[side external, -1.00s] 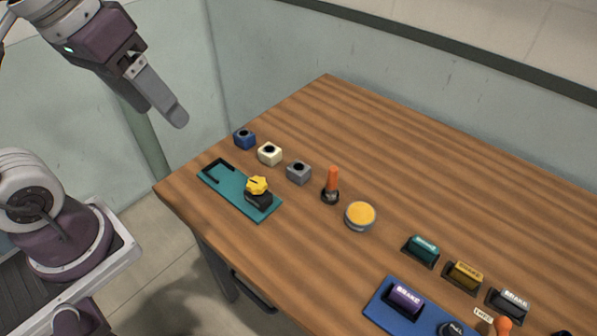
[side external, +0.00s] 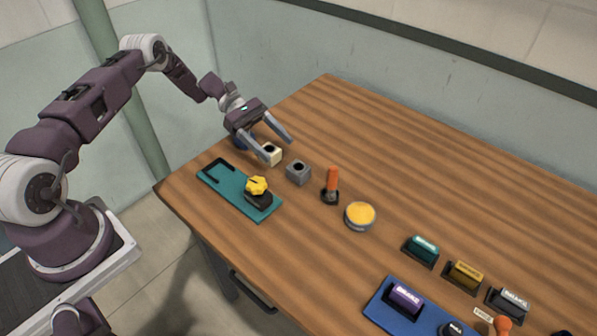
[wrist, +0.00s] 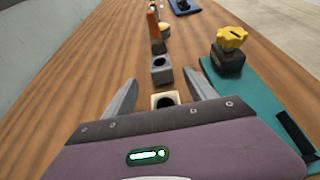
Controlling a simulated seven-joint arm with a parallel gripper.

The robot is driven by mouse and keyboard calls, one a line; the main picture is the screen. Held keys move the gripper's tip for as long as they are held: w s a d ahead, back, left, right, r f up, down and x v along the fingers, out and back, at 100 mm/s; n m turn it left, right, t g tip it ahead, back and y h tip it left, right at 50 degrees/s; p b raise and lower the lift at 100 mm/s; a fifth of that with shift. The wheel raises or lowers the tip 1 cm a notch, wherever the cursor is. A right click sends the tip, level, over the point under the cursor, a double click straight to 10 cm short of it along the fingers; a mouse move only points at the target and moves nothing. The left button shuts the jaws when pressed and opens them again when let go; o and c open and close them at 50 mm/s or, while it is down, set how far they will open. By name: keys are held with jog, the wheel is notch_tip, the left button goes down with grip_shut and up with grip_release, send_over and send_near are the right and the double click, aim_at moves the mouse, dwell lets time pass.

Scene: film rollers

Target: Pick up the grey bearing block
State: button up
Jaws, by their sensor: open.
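The grey bearing block (side external: 299,172), a small cube with a dark round bore, stands on the wooden table between a cream block (side external: 275,154) and an orange-handled tool (side external: 332,186). In the wrist view the grey block (wrist: 161,70) is beyond my fingertips, straight ahead. My gripper (side external: 279,148) is open and low over the cream block, apart from the grey one. In the wrist view my gripper's fingers (wrist: 162,88) spread either side of the cream block (wrist: 165,100), with nothing visibly held. A blue block (side external: 240,143) is mostly hidden behind my gripper.
A teal tray (side external: 225,188) with a black bracket and a yellow-knobbed black block (side external: 258,192) lies close by. A yellow-topped round tin (side external: 360,215) stands beyond the orange-handled tool. Several coloured rollers and a blue tray (side external: 376,306) are at lower right. The table's far side is clear.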

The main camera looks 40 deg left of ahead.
aim_at(298, 172)
jog(key=x, duration=0.5)
jog(key=shift+d+f, duration=0.2)
jog(key=shift+d, duration=0.05)
grip_shut()
